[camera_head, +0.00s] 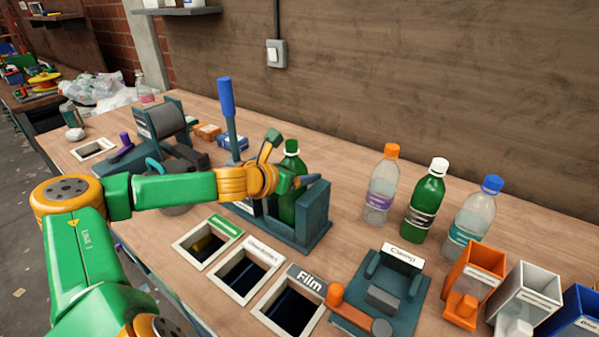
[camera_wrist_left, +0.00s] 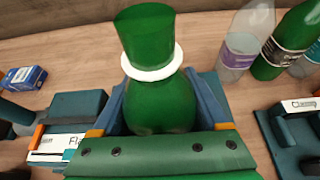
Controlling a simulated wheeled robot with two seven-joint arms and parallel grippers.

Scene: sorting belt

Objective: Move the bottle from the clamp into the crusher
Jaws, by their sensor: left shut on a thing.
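A green bottle (camera_head: 290,205) with a green cap stands upright in the dark teal crusher (camera_head: 316,215), which has a blue-handled lever (camera_head: 226,100) raised. My left gripper (camera_head: 288,183) is shut on the bottle. In the left wrist view the bottle's cap and white neck ring (camera_wrist_left: 152,65) rise between the fingers. The wrist hides the bottle's lower part there, so I cannot tell whether its base touches the crusher floor. The clamp (camera_head: 412,300), with an orange knob, is empty at the front right. My right gripper is not in view.
Three bottles with orange (camera_head: 383,185), white (camera_head: 425,200) and blue (camera_head: 473,220) caps stand right of the crusher. Labelled openings in the bench, one marked Film (camera_head: 290,303), lie in front. Small bins (camera_head: 470,283) stand at the right. A reel device (camera_head: 165,122) stands left.

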